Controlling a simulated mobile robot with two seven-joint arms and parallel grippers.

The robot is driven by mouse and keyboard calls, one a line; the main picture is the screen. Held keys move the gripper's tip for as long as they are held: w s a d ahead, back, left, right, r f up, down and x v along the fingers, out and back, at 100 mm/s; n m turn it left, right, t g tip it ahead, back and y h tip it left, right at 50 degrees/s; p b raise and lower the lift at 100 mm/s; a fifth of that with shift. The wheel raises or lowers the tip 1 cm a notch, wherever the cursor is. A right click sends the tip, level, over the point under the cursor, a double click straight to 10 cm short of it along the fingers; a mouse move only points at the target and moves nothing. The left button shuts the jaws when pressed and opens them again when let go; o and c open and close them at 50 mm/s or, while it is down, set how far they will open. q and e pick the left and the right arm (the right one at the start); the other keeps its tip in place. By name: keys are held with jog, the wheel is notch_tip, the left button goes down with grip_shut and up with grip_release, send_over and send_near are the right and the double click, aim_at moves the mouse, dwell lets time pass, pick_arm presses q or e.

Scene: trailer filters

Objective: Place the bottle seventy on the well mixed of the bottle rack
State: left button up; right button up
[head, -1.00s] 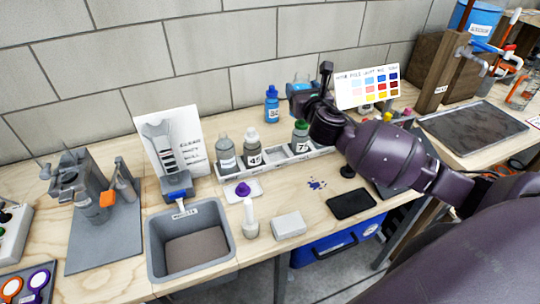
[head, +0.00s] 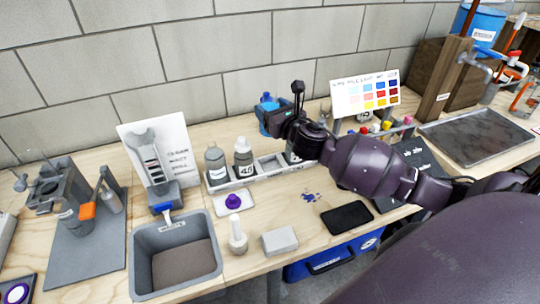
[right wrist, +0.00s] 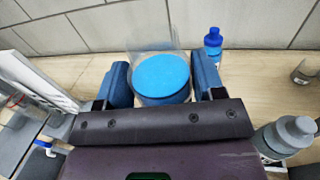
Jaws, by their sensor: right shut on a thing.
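The white bottle rack (head: 236,184) stands mid-table; its slot labels are too small to read. A grey-capped bottle (head: 214,160) and a bottle marked 45 (head: 244,156) stand at its left. A bottle with a dark label (head: 292,157) stands farther right, mostly hidden behind my right arm; its number cannot be read now. My right gripper (head: 268,112) is behind the rack. In the right wrist view its blue fingers are shut on a clear container (right wrist: 160,75) with a blue surface inside. I cannot tell whether this is bottle seventy. My left gripper is out of view.
A blue bottle (right wrist: 213,45) stands just beyond the gripper near the wall. A grey sink (head: 140,268), a purple-topped item (head: 233,201), a white bottle (head: 238,238) and a white block (head: 280,241) are in front. A colour chart (head: 365,95) stands at the right.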

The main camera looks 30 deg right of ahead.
notch_tip(320, 180, down, 15)
jog(key=b, duration=0.5)
jog(key=shift+r, duration=0.15)
jog(key=o, duration=0.7)
jog(key=shift+f, duration=0.25)
jog(key=shift+o, duration=1)
jog(key=shift+r, duration=0.1)
